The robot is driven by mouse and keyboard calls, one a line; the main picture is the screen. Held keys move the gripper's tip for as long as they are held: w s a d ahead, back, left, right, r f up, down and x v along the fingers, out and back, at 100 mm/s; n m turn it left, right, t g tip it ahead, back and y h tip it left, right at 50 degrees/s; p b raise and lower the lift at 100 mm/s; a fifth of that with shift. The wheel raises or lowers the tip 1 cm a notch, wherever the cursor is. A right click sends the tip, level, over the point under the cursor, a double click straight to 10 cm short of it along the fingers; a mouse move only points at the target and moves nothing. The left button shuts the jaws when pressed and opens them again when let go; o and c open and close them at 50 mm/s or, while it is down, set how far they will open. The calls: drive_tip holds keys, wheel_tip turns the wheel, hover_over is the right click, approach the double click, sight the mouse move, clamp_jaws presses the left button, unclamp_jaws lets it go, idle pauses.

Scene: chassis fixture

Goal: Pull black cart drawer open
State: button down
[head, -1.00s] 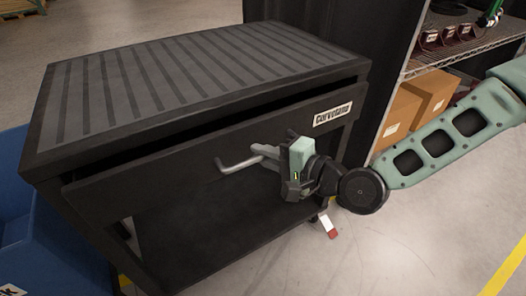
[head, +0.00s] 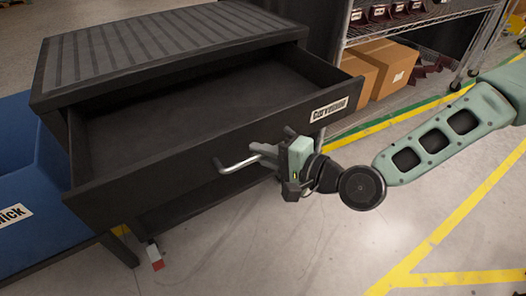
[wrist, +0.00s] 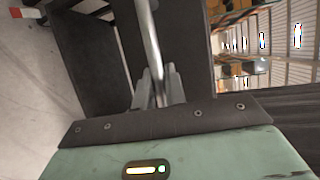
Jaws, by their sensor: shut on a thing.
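The black cart (head: 175,45) with a ribbed top stands at the left in the head view. Its drawer (head: 215,120) is pulled well out, and the inside looks empty. The metal bar handle (head: 236,165) is on the drawer front and also shows in the wrist view (wrist: 150,38).
A blue bin (head: 35,205) stands close at the cart's left. Wire shelving with cardboard boxes (head: 383,65) is behind, at the right. Yellow lines (head: 445,220) mark the open grey floor to the right and front.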

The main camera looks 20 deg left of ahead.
drive_tip(key=shift+s+d, duration=0.15)
drive_tip(key=shift+d, duration=0.05)
drive_tip(key=c, duration=1.5)
unclamp_jaws()
drive_tip(key=shift+o, duration=0.2)
drive_tip(key=p+v, duration=0.9)
drive_tip(key=v, duration=0.8)
drive_tip(key=shift+d, duration=0.2)
